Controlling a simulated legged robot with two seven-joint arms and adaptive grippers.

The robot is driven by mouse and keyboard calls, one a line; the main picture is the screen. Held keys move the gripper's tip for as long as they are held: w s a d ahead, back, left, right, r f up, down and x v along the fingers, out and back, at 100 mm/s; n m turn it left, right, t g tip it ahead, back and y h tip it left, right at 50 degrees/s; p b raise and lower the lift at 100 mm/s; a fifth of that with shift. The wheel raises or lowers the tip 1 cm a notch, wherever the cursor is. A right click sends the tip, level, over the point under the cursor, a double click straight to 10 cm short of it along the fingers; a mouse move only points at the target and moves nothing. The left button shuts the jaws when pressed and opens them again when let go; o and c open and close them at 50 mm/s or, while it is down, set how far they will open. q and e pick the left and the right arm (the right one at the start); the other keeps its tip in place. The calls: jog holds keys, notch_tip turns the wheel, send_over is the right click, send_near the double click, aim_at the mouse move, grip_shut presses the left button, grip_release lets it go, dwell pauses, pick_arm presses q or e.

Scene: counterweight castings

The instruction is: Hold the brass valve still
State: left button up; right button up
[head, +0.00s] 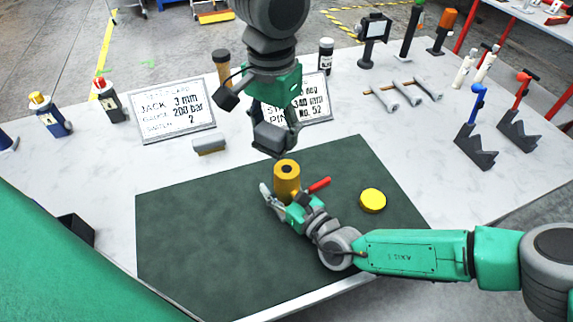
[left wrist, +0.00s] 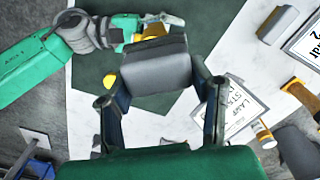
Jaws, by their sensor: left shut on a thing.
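The brass valve (head: 287,176), an upright cylinder with a dark hole in its top and a red handle (head: 319,185), stands on the dark green mat (head: 200,240). My right gripper (head: 285,203) is low at the valve, one finger along its left side; it looks closed around the valve, the far finger partly hidden. In the left wrist view the valve (left wrist: 154,31) shows partly behind a grey block (left wrist: 155,68). My left gripper (head: 275,138) is shut on this block, holding it above and behind the valve.
A yellow disc (head: 373,201) lies on the mat right of the valve. Behind stand two written signs (head: 172,110), a small grey block (head: 209,146) and bottles. Grey hooked tools (head: 398,95) and dark stands (head: 475,150) are at right. The mat's left part is clear.

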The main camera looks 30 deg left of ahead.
jog(key=v, duration=0.7)
jog(key=shift+d, duration=0.4)
jog(key=shift+s+d, duration=0.1)
